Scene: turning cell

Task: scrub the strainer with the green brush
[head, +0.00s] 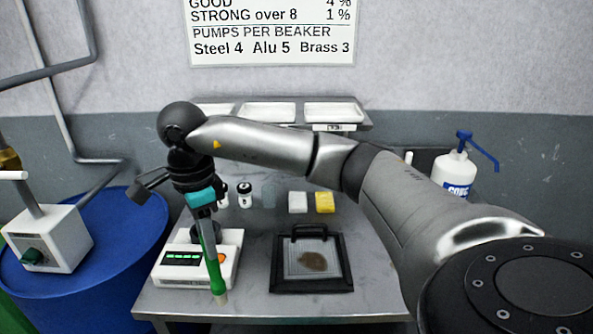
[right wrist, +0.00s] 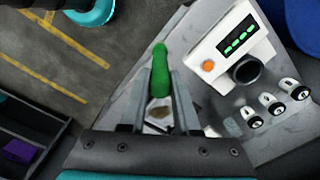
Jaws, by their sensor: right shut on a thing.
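The strainer (head: 300,234) is a dark square frame with a handle at its back and a pale panel inside. It lies flat on the metal table, and a brown dirty patch (head: 313,261) marks the panel. My right gripper (head: 206,220) points down to the left of the strainer and is shut on the green brush (head: 212,262). The brush hangs slightly tilted in front of a white meter, its pale tip low, apart from the strainer. In the right wrist view the brush (right wrist: 160,72) sits between the two fingers. My left gripper is not in view.
The white meter (head: 226,262) stands at the table's left, beside a blue drum (head: 120,290). Small bottles (head: 245,195), a white block (head: 297,202) and a yellow block (head: 324,202) stand behind. A pump bottle (head: 455,172) is at right. Bare table (head: 255,280) lies between meter and strainer.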

